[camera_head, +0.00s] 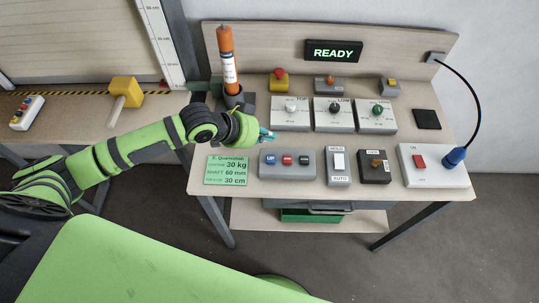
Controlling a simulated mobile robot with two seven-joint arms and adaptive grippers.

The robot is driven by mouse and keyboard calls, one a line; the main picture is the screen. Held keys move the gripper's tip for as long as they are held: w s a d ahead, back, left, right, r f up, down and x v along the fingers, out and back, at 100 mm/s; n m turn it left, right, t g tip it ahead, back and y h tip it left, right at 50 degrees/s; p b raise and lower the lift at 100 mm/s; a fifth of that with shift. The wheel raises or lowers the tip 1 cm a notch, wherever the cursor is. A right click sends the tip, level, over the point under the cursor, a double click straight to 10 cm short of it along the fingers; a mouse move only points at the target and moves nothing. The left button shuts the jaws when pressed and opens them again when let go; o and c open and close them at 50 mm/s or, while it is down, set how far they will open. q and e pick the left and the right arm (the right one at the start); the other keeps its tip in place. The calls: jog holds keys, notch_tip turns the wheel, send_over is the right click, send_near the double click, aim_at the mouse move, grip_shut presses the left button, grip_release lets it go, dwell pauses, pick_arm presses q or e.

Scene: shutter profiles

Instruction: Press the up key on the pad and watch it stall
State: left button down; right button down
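The grey pad (314,163) lies near the front of the workbench in the head view. It has a blue key marked UP (270,159), a red key (287,160) and a dark blue key (304,160). My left gripper (268,135) is above and behind the UP key in the picture, apart from it. Its small teal fingertips point right; they are too small to tell open from shut. The display (333,51) reads READY in green. A shutter panel (65,40) stands at the upper left. My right gripper is out of view.
An orange tube (227,60) stands in a dark holder behind my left gripper. Three knob boxes (334,115) sit behind the pad. A HOLD/AUTO switch (338,165) and an ON box (434,172) are to its right. A green card (227,171) lies left.

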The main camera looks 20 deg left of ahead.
pick_arm(q)
jog(key=shift+w, duration=0.25)
jog(key=shift+a+f, duration=0.1)
jog(key=b, duration=0.7)
send_over(268, 159)
notch_tip(268, 159, down, 7)
jog(key=shift+r, duration=0.1)
jog(key=shift+f, duration=0.85)
jog(key=shift+f, duration=0.2)
jog(key=shift+f, duration=0.25)
